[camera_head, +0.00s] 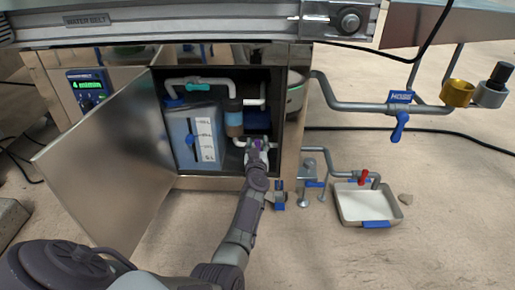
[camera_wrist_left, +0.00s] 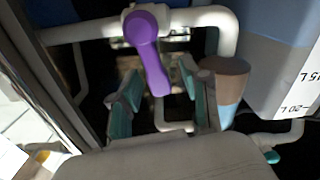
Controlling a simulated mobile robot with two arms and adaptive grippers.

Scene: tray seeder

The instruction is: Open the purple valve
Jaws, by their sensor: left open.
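The purple valve (camera_wrist_left: 148,50) is a lever handle on a white pipe in the left wrist view, with its lever hanging down and slightly right. In the head view, a small purple patch of it (camera_head: 258,144) shows inside the open cabinet, mostly hidden by my gripper. My left gripper (camera_wrist_left: 158,88) is open, with its teal-padded fingers on either side of the lever's lower end. It also shows in the head view (camera_head: 256,158), reaching into the cabinet. I cannot tell whether the fingers touch the lever. My right gripper is not in view.
The cabinet door (camera_head: 105,160) stands open on the left. A blue-white tank (camera_head: 195,135) and a brown-topped filter (camera_wrist_left: 225,80) sit close to the gripper. Outside are a blue valve (camera_head: 399,122), a red valve (camera_head: 364,177) and a white tray (camera_head: 348,215).

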